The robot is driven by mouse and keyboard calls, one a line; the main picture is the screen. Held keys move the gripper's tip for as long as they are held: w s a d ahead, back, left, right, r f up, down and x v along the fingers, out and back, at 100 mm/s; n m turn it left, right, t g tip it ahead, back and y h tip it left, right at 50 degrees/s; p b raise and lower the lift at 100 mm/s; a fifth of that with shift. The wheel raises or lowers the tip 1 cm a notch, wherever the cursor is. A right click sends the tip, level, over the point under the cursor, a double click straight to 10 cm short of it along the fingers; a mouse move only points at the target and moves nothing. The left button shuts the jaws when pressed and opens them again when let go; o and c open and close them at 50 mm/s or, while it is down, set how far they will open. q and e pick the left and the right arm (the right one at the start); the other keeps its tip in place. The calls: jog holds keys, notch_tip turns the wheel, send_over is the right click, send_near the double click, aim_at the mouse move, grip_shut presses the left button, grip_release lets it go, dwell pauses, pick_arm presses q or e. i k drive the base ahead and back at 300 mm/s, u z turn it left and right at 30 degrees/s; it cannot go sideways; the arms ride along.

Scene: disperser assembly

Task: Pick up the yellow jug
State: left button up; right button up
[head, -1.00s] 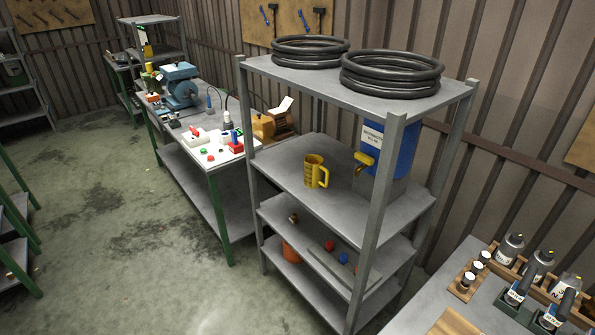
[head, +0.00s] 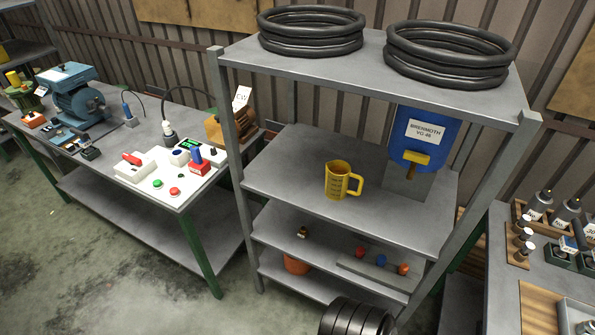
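The yellow jug (head: 338,182) stands upright on the grey shelf unit's upper-middle shelf (head: 290,165), with its handle toward the right and dark markings on its side. Its open top shows from above. A blue dispenser (head: 425,130) with a label and a yellow tap (head: 410,160) is behind the jug to its right, apart from it. Neither of my grippers shows in the head view.
Coiled black hoses (head: 310,32) lie on the top shelf above the jug. A front post (head: 480,210) stands right of it. The shelf left of the jug is clear. A workbench (head: 95,205) stands left; a table with bottles (head: 535,285) stands right.

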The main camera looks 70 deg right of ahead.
aim_at(337, 172)
jog(key=i, duration=0.65)
jog(key=z, duration=2.5)
